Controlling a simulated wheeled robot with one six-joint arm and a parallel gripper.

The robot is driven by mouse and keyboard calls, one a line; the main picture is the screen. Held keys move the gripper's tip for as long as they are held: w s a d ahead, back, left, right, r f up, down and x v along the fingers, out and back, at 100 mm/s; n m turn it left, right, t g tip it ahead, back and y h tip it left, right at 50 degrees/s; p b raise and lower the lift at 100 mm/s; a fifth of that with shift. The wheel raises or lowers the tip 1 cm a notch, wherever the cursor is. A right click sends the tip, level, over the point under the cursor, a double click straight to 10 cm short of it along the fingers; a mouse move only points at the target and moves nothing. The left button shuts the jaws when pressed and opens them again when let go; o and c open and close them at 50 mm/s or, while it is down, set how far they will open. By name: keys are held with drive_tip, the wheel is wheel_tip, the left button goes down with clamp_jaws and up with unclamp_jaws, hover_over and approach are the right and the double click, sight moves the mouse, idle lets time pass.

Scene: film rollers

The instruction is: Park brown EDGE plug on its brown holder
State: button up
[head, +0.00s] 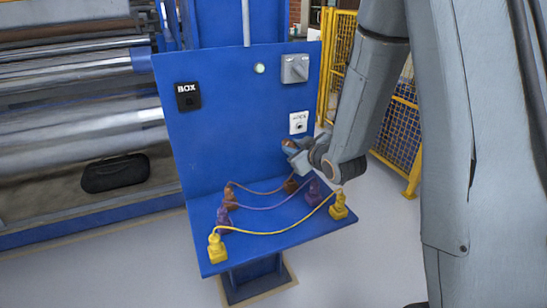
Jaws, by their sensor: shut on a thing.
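My gripper (291,148) is in front of the blue panel, just below a white socket plate (299,122) with small lettering I cannot read surely. It is shut on a small brown piece, which I take to be the brown plug (288,143); the jaws hide most of it. Below it, a brown holder (291,186) stands at the back right of the blue shelf (285,237). A brown cord (260,192) runs from a brown fitting (229,196) on the left towards that holder; its right end is unclear.
Purple fittings stand at left (223,218) and right (313,193), joined by a purple cord. Yellow plugs stand at front left (217,248) and right (338,207), joined by a yellow cord. A black BOX plate (187,96) and grey switch (295,69) are on the panel.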

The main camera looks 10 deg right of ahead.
drive_tip(key=w+d+f+m+h, duration=0.2)
drive_tip(key=w+d, duration=0.3)
drive_tip(key=d, duration=0.5)
drive_tip(key=w+a, duration=0.2)
drive_tip(key=w, duration=0.4)
drive_tip(key=shift+w, duration=0.3)
drive_tip(key=shift+w+a+b, duration=0.15)
drive_tip(key=shift+w+b, duration=0.4)
drive_tip(key=shift+w, duration=0.1)
idle(1.4)
drive_tip(key=o, duration=1.1)
drive_tip(key=shift+r, duration=0.1)
